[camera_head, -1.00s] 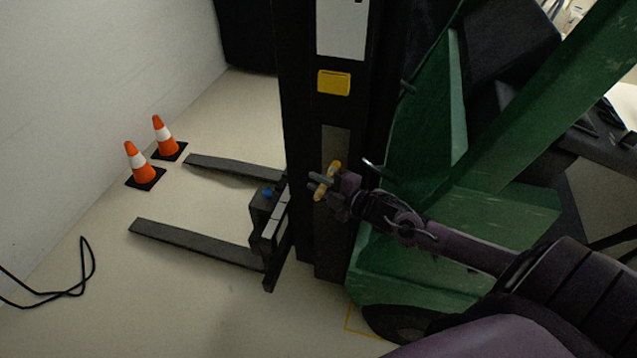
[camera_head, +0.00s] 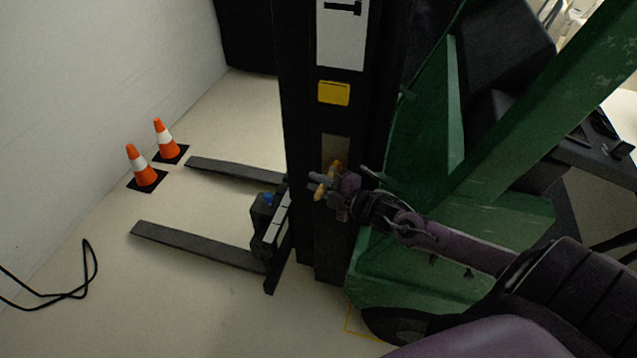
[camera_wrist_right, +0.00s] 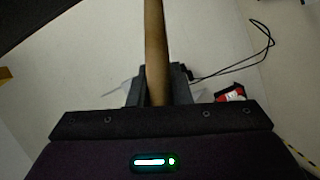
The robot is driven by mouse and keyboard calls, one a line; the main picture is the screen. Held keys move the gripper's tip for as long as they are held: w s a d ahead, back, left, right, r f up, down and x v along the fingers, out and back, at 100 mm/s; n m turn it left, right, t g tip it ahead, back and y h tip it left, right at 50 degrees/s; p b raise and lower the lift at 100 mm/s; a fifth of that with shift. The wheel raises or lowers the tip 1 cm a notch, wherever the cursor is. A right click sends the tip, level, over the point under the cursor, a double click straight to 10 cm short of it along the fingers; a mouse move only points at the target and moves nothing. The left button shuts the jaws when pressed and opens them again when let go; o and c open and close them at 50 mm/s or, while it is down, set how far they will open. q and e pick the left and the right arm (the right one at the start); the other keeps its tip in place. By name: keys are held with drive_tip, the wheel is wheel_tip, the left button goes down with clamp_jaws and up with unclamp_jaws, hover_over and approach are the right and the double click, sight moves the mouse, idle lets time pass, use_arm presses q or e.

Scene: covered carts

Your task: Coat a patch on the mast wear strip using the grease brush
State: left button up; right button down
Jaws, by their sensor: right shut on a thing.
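The grease brush (camera_head: 335,166) shows as a short yellow-tan piece on either side of my right gripper (camera_head: 322,185). In the right wrist view its long wooden handle (camera_wrist_right: 154,45) runs up from between the fingers (camera_wrist_right: 157,88), which are shut on it. The brush's bristle end cannot be made out. The mast (camera_head: 301,140) is a tall black column. A grey-brown strip on its face (camera_head: 336,148), which looks like the wear strip, is partly hidden by the brush and gripper. I cannot tell whether the brush touches it. My left gripper is not in view.
The green truck body (camera_head: 430,270) stands right of the mast, close under my right arm. Two dark forks (camera_head: 195,245) reach left over the floor. Two orange cones (camera_head: 140,165) stand by the wall. A black cable (camera_head: 75,292) lies at lower left. A yellow plate (camera_head: 334,93) sits above the strip.

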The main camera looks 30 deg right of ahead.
drive_tip(key=shift+r+p, duration=1.1)
drive_tip(key=shift+r, duration=0.5)
drive_tip(key=shift+r+p, duration=1.5)
drive_tip(key=shift+p, duration=0.05)
wheel_tip(320, 180, up, 3)
drive_tip(key=p, duration=0.3)
drive_tip(key=shift+w, duration=0.15)
